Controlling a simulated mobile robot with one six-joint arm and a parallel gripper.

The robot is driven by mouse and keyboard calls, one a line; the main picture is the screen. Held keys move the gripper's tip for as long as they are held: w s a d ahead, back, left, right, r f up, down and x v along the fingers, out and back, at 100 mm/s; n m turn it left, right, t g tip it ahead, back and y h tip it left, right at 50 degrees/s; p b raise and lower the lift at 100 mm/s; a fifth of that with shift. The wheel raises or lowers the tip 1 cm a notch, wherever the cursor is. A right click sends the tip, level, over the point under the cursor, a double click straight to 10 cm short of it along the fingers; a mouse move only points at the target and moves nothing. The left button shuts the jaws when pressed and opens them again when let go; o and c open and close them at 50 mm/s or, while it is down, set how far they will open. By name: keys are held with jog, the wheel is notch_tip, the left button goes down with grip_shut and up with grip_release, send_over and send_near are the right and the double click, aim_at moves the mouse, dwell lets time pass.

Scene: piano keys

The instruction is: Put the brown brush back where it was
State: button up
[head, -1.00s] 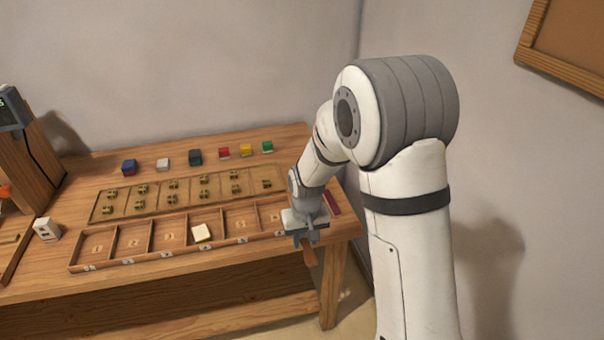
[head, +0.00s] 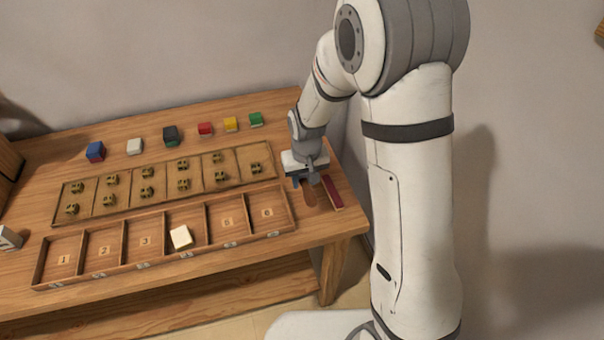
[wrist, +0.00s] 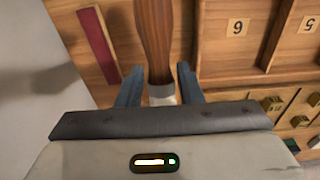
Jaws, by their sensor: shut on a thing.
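The brown brush (head: 309,194) is at the right end of the table, between the numbered tray and a dark red strip. Its brown handle (wrist: 155,40) runs up the middle of the wrist view, with a pale band (wrist: 162,95) near the fingers. My gripper (head: 308,181) is shut on the brush; in the wrist view its blue-grey fingers (wrist: 160,88) stand on either side of it. I cannot tell whether the brush touches the table. Its bristle end is hidden by my gripper.
A dark red strip (head: 332,192) lies right of the brush. The numbered tray (head: 290,212) is to its left, with a cream block (head: 181,237) in one compartment. A shallow box (head: 266,146) of small brass pieces lies behind. Several coloured blocks stand farther back, including a green one (head: 256,119).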

aim_at(303, 203)
jog(key=f+b, duration=0.1)
jog(key=f, duration=0.1)
jog(key=f+b, duration=0.1)
jog(key=f, duration=0.1)
jog(key=shift+s+a+f, duration=0.1)
jog(key=shift+a, duration=0.1)
grip_shut()
jog(key=shift+f+b, duration=0.65)
jog(key=shift+f, duration=0.3)
jog(key=shift+f+b, duration=0.4)
jog(key=shift+f, duration=0.05)
jog(key=shift+s+f+b, duration=0.3)
jog(key=shift+f+b, duration=0.1)
jog(key=shift+s+d+f, duration=0.1)
jog(key=shift+s+f, duration=0.05)
jog(key=shift+f, duration=0.1)
jog(key=o, duration=0.7)
grip_release()
jog(key=shift+o, duration=0.8)
jog(key=shift+r, duration=0.3)
jog(key=shift+o, duration=0.6)
notch_tip(303, 203, up, 8)
jog(key=shift+r, duration=0.25)
